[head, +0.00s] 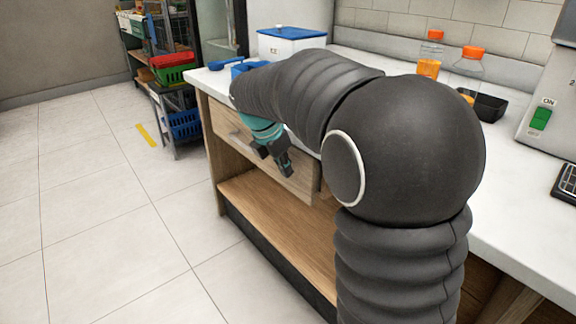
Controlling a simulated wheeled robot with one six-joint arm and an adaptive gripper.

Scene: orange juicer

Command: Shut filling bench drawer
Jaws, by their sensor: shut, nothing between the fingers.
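The filling bench (500,212) has a white top and a wooden body. Its wooden drawer (300,184) is under the top, above an open shelf. The drawer front seems to stand a little out from the bench at its right end; how far is hard to tell behind my arm. A pale handle (238,138) shows on the left part of the front. My gripper (276,168) is shut and empty, pointing down in front of the drawer front, right of the handle. I cannot tell whether it touches the front. My arm hides the drawer's upper right part.
On the bench stand a white box with a blue lid (291,43), bottles with orange caps (468,68), a black tray (490,106) and a grey machine (550,105) with a green switch. A rack with crates (176,74) stands behind at left.

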